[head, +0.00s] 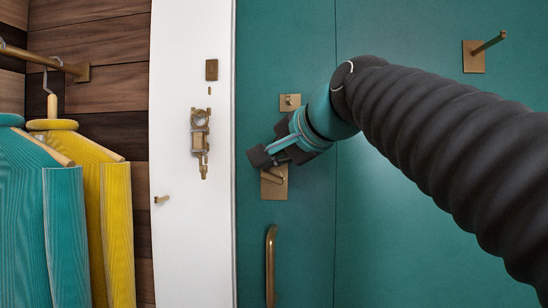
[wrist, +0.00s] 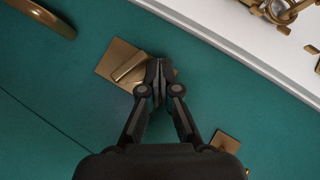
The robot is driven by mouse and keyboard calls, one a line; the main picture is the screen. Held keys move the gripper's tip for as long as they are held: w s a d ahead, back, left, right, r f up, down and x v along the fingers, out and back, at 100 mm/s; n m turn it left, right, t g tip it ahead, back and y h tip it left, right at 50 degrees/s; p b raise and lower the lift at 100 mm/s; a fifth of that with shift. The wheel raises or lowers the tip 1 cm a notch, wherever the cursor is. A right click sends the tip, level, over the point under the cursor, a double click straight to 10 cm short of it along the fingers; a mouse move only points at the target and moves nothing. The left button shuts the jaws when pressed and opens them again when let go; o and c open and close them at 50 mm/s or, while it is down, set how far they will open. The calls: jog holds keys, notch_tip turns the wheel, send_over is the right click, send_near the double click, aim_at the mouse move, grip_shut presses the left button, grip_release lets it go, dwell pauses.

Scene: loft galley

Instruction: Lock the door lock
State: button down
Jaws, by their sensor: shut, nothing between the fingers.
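The door lock (head: 274,184) is a square brass plate with a bar-shaped turn piece on the teal door, above the long brass pull handle. The lock also shows in the wrist view (wrist: 112,68), where its turn piece (wrist: 128,68) lies slantwise across the plate. My gripper (head: 257,157) is shut and empty, just above the lock in the head view. In the wrist view my fingertips (wrist: 159,68) are together at the right end of the turn piece and hide part of it. I cannot tell whether they touch it.
A brass pull handle (head: 271,265) is below the lock, and a small brass plate (head: 290,102) is above. The white frame (head: 180,250) carries a brass latch (head: 200,140) and small fittings. A brass peg (head: 487,50) sticks out upper right. Teal and yellow garments (head: 118,225) hang left.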

jog(key=shift+a, duration=0.6)
jog(key=shift+f, duration=0.1)
dwell(1.2)
jog(key=shift+r+p, duration=0.75)
jog(key=shift+r, duration=0.1)
